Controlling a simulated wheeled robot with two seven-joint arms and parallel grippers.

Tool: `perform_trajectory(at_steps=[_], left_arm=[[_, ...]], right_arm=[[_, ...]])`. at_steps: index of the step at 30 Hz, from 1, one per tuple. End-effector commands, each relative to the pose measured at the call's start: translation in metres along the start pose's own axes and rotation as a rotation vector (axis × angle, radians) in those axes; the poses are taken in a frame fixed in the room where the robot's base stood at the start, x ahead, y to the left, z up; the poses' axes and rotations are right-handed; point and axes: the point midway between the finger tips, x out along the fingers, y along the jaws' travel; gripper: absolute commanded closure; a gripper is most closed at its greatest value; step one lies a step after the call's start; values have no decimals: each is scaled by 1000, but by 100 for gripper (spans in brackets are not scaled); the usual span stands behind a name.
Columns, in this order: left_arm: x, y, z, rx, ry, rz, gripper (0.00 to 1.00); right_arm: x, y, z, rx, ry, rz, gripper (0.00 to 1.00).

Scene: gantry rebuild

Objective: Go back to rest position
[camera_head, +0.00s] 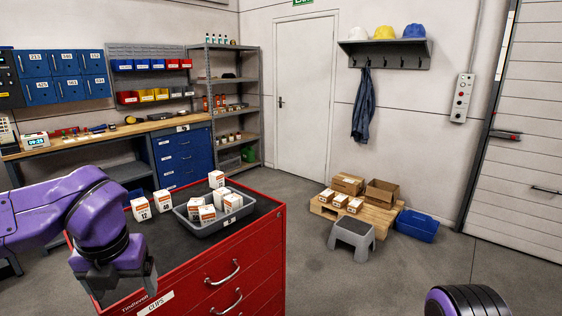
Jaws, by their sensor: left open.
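My left arm comes in from the left. Its gripper (122,284) points down beside the near left edge of the red cabinet (215,275), open, with nothing seen between its fingers. On the cabinet's dark top stands a grey tray (229,221) with several small white and orange boxes in it. Two more such boxes, one marked 12 (140,209) and one marked 48 (162,203), stand on the top left of the tray. Part of my right arm (466,301) shows at the bottom right; its gripper is out of view.
A workbench (110,133) with blue drawers runs along the back left, next to a grey shelf rack (208,90). The floor between is clear.

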Motion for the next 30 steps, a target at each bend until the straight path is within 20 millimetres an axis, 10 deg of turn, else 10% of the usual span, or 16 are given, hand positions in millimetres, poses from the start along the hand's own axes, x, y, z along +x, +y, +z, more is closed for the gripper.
perform_trajectory(at_steps=[8, 16, 24, 30], left_arm=[[55, 18, 42, 420, -240, 306, 17], [183, 8, 26, 1287, -261, 671, 17], [321, -1, -119, 2281, -103, 591, 17], [365, 31, -243, 2678, 65, 333, 17]], right_arm=[[0, 0, 0, 0, 0, 0, 57], [0, 0, 0, 0, 0, 0, 57], [0, 0, 0, 0, -1, 0, 57], [0, 0, 0, 0, -1, 0, 57]])
